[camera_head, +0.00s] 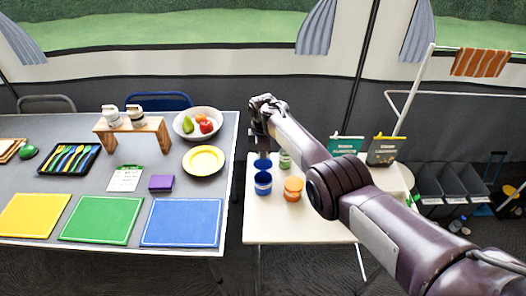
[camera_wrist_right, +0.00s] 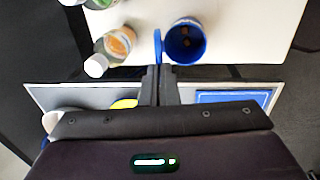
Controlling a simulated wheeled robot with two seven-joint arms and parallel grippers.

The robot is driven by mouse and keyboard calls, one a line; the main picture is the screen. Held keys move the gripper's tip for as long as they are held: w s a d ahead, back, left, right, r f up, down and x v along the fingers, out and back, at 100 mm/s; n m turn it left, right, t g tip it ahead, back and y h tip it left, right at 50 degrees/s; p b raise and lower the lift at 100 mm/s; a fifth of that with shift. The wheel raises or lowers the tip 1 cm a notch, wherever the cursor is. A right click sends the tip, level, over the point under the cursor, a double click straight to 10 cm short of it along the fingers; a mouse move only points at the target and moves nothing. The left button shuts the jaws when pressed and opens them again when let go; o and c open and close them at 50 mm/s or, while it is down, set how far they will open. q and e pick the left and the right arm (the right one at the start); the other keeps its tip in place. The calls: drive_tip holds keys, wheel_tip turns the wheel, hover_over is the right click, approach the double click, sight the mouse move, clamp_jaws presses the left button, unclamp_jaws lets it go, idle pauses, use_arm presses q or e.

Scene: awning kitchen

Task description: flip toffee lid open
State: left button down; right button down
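The blue toffee tub (camera_head: 263,186) stands on the white side table. In the right wrist view the tub (camera_wrist_right: 186,45) is seen from above, with brown pieces inside. Its blue lid (camera_wrist_right: 157,44) shows as a narrow strip standing on edge at the tub's side, so the mouth is uncovered. My left gripper is not in view.
An orange tub (camera_head: 293,190) and a green jar (camera_head: 285,160) stand close by on the white table (camera_head: 290,228). A bottle with a white cap (camera_wrist_right: 112,45) shows in the wrist view. The grey table (camera_head: 232,150) is at the left across a gap.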

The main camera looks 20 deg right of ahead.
idle(0.8)
drive_tip(key=c, duration=1.6)
unclamp_jaws()
drive_tip(key=shift+w, duration=0.1)
drive_tip(key=shift+c, duration=0.2)
wheel_tip(320, 180, up, 9)
drive_tip(key=w+p, duration=0.1)
drive_tip(key=p, duration=0.4)
drive_tip(key=shift+d, duration=0.15)
wheel_tip(320, 180, up, 8)
drive_tip(key=shift+s+f, duration=0.2)
drive_tip(key=shift+s, duration=0.2)
